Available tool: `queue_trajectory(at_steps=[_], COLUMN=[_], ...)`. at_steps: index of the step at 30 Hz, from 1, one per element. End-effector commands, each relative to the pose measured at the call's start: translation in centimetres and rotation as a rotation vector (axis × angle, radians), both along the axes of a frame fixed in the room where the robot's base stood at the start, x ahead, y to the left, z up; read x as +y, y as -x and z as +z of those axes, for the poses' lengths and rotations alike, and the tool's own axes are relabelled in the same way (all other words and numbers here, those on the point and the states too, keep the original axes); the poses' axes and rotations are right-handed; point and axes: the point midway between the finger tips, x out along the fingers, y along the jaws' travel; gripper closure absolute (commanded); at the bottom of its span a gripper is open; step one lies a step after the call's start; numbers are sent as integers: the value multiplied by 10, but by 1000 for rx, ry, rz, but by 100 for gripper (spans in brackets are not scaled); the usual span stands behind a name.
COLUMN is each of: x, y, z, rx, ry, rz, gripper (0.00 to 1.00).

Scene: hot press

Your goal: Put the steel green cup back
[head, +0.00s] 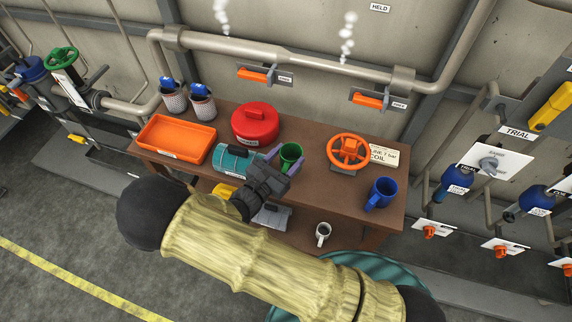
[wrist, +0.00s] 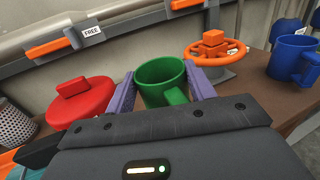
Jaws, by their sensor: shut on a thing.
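The green cup (head: 291,154) is above or on the brown table, between the red lidded pot and the orange handwheel. My gripper (head: 279,158) is shut on it. In the wrist view the green cup (wrist: 160,80) stands upright, open top up, with its green handle towards me. The two purple fingers of my gripper (wrist: 163,92) press on its left and right sides. I cannot tell whether its base touches the table, because my gripper hides it.
On the table (head: 340,208) stand a red pot (head: 255,123), an orange tray (head: 177,139), a teal cylinder (head: 232,160), an orange handwheel (head: 348,151) and a blue mug (head: 381,194). A white mug (head: 323,233) is lower down. Pipes run along the wall behind.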

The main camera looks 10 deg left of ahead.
Motion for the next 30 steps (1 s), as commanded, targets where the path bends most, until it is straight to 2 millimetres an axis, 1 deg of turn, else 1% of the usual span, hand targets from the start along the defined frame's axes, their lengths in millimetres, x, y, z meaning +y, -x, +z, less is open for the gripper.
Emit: queue_trajectory(at_steps=[6, 9, 21, 22, 23, 24, 30], x=[0, 0, 0, 0, 0, 0, 0], y=[0, 0, 0, 0, 0, 0, 0], z=[-28, -37, -42, -42, -41, -41, -41], rx=[0, -1, 0, 0, 0, 0, 0], ry=[2, 1, 0, 0, 0, 0, 0], rz=[1, 1, 1, 1, 1, 1, 1], gripper=[74, 74, 74, 44, 38, 37, 37])
